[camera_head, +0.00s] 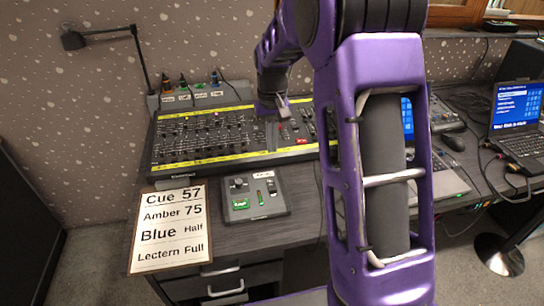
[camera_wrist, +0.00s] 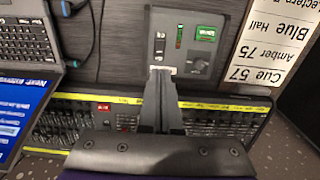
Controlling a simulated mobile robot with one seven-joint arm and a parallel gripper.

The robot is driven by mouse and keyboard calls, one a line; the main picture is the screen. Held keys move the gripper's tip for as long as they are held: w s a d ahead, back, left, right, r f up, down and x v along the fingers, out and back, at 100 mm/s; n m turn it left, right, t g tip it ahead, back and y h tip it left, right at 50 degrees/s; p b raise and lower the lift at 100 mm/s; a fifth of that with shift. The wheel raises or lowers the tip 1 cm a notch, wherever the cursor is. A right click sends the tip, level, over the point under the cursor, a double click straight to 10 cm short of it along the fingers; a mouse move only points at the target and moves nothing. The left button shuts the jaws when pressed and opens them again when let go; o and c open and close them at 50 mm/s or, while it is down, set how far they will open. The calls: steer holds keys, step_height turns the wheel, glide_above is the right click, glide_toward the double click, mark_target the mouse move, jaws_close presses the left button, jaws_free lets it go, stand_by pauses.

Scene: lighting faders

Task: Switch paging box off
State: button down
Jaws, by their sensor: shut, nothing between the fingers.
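The paging box is most likely the small grey box (camera_head: 253,207) on the desk in front of the lighting console. It carries a dark knob (camera_head: 237,183), a green label (camera_head: 240,202), a lit green strip (camera_head: 263,202) and a small switch (camera_head: 271,187) under a white label. The box also shows upside down in the wrist view (camera_wrist: 212,20). My gripper (camera_head: 283,105) is above the console, behind the box. In the wrist view its fingertips (camera_wrist: 161,76) are together and empty, overlapping the white label's edge. Switch position is too small to tell.
The console (camera_head: 200,140) with yellow strips and many faders lies behind the box. A cue card (camera_head: 170,228) lies to its left. A desk lamp (camera_head: 100,36) stands at the back left. Laptops (camera_head: 515,110) and cables are at the right.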

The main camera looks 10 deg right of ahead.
mark_target(273, 189)
steer(key=shift+s+r, duration=0.15)
steer(key=shift+s, duration=0.2)
step_height(273, 189, down, 14)
steer(key=shift+f+b, duration=0.1)
steer(key=shift+b, duration=0.75)
